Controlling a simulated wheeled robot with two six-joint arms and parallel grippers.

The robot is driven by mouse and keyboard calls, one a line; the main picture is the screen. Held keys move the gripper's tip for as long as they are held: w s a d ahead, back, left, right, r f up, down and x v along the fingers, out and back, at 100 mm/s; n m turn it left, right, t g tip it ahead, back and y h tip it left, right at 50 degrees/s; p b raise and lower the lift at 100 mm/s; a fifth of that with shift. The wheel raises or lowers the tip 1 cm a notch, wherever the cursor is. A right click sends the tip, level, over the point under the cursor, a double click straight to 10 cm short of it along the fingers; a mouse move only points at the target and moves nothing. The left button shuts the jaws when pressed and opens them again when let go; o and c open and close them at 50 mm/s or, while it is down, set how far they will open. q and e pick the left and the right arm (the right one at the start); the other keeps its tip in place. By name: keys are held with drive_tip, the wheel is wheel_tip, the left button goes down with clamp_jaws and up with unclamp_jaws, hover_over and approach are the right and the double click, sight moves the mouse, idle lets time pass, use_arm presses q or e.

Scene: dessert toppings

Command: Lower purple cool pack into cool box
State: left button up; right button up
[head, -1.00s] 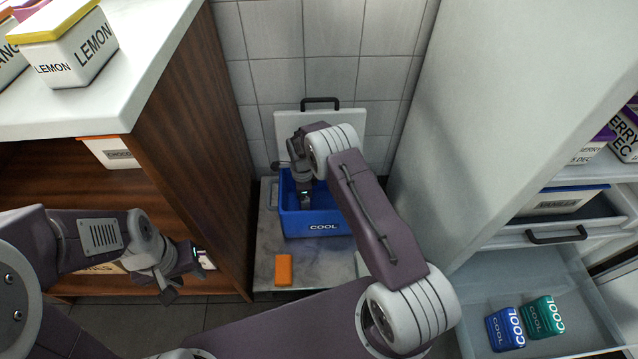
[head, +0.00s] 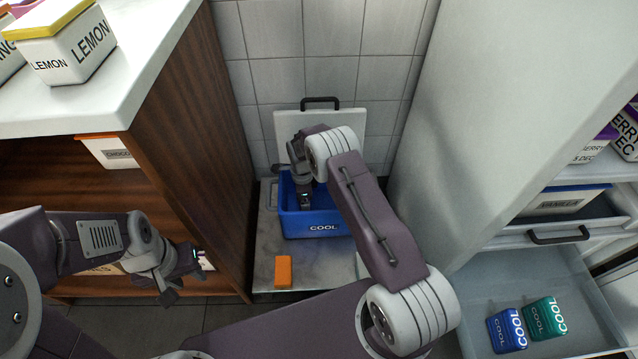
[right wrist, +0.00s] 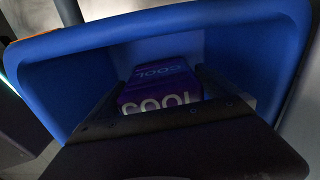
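The purple cool pack (right wrist: 160,88) shows in the right wrist view between the two fingers of my right gripper (right wrist: 165,100), which appears shut on it. The pack is inside the blue cool box (right wrist: 65,72), within its walls. Whether it touches the box floor is hidden. In the head view the cool box (head: 318,222) stands on a grey slab, its white lid raised behind it. My right gripper (head: 304,203) reaches down into it, and the pack is hidden there. My left gripper (head: 183,278) is open and empty near the wooden shelf.
An orange block (head: 283,271) lies on the grey slab (head: 320,265) in front of the box. A wooden cabinet (head: 190,140) stands left and a fridge (head: 480,110) right. An open drawer (head: 470,290) holds blue (head: 506,331) and green (head: 544,318) cool packs.

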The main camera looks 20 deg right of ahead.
wheel_tip(320, 180, up, 9)
drive_tip(key=p, duration=0.6)
drive_tip(key=shift+r, duration=0.2)
drive_tip(key=shift+f, duration=0.1)
